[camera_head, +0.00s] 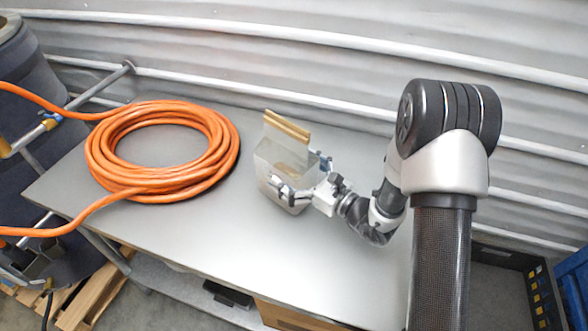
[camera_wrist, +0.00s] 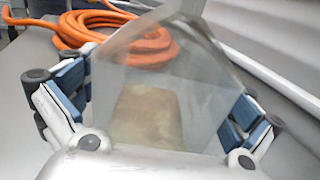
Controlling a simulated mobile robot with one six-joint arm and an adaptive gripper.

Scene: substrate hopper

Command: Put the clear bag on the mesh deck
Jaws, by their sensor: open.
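The clear bag (camera_head: 283,157) stands upright on the grey metal table, with a tan strip along its top edge. It also fills the middle of the wrist view (camera_wrist: 165,95), where it looks see-through with a brownish patch low inside. My gripper (camera_head: 303,178) is open at the bag's right side. In the wrist view, its blue-padded fingers (camera_wrist: 158,100) stand on either side of the bag. I cannot tell whether either pad touches it. I cannot make out a mesh deck for certain in either view.
A coiled orange hose (camera_head: 163,150) lies on the table (camera_head: 240,240) left of the bag, its ends running off left. A ribbed metal wall (camera_head: 330,55) rises behind. A wooden pallet (camera_head: 88,298) is on the floor at lower left. The table's front is clear.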

